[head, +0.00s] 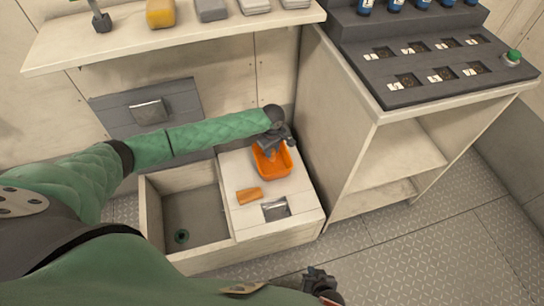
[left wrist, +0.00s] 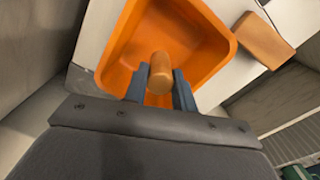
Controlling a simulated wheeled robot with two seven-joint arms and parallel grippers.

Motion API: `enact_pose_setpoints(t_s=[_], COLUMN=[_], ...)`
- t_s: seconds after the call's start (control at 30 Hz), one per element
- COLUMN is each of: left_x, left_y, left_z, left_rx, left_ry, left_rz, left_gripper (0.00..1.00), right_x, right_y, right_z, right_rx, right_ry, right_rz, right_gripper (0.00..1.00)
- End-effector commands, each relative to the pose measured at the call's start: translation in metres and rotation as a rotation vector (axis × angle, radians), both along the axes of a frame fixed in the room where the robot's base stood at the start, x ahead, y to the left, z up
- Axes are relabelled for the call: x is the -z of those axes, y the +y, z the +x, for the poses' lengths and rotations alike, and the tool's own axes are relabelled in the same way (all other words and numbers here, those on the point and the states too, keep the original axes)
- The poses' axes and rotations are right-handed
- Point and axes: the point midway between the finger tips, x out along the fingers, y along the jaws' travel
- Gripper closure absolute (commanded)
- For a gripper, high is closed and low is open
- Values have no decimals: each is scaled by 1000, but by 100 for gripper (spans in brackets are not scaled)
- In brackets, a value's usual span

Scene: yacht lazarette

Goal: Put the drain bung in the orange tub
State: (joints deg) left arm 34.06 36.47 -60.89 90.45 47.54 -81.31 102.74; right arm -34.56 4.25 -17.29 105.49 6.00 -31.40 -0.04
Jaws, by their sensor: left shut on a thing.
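The orange tub (head: 272,160) stands on the pale locker lid, and its open inside also shows in the left wrist view (left wrist: 197,62). My left gripper (head: 270,146) is over the tub, pointing down. In the left wrist view my left gripper (left wrist: 160,85) is shut on a short tan-orange cylinder, the drain bung (left wrist: 160,68). The bung is seen against the tub's inside; I cannot tell whether it touches the tub floor. My right gripper (head: 322,284) is low at the bottom of the head view, over the floor, its fingers too unclear to read.
A tan-orange block (head: 249,195) lies on the lid beside the tub, near a recessed metal latch (head: 275,209). A shelf (head: 130,40) overhangs behind; a cabinet (head: 345,120) stands close right.

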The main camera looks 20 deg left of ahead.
Motion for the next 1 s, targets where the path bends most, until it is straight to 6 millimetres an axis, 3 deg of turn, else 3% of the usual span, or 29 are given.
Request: enact_pose_setpoints(t_s=[0.4, 0.77, 0.8, 0.9, 1.0], left_x=[39, 42, 43, 43, 43], left_y=[1, 0, 0, 0, 0], left_z=[0, 0, 0, 0, 0], left_rx=[1, 1, 2, 2, 1], left_ry=[1, 0, -1, -1, -1], left_rz=[1, -1, -1, -1, -1], left_gripper=[95, 95, 70, 52, 52], right_x=[6, 4, 5, 5, 5], right_y=[1, 0, 0, 0, -1], right_z=[-1, -1, -1, -1, 0], right_rx=[1, 1, 1, 1, 1], right_ry=[-1, 1, 1, 0, 0], right_rz=[1, 0, 0, 0, -1], right_gripper=[100, 100, 100, 100, 100])
